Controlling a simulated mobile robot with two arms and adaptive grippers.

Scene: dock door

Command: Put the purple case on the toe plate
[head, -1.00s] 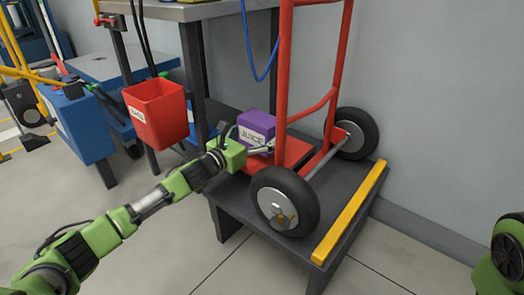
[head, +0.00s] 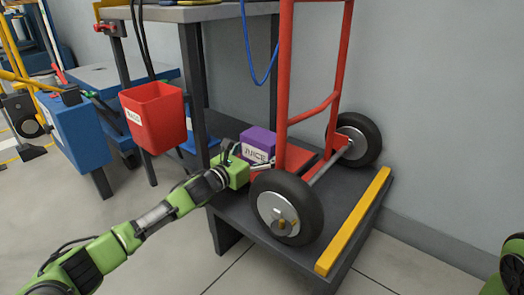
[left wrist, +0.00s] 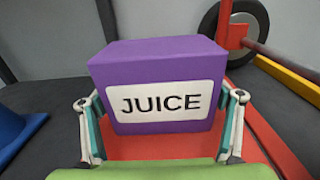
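The purple case (head: 258,144), with a white JUICE label, sits upright on the red toe plate (head: 297,161) of the hand truck. It also fills the middle of the left wrist view (left wrist: 162,62), with the red plate (left wrist: 160,147) under and in front of it. My left gripper (head: 247,166) is low at the case's near side. In the left wrist view its fingers (left wrist: 163,125) stand either side of the case's lower part, with narrow gaps showing, so it looks open. The head view hides most of the fingers. My right gripper is out of view.
The red hand truck frame (head: 284,80) and its wheels (head: 287,208) stand close right of the case on a dark platform (head: 345,205) with a yellow edge strip (head: 353,222). A bench leg (head: 194,90) and red bin (head: 154,115) stand left.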

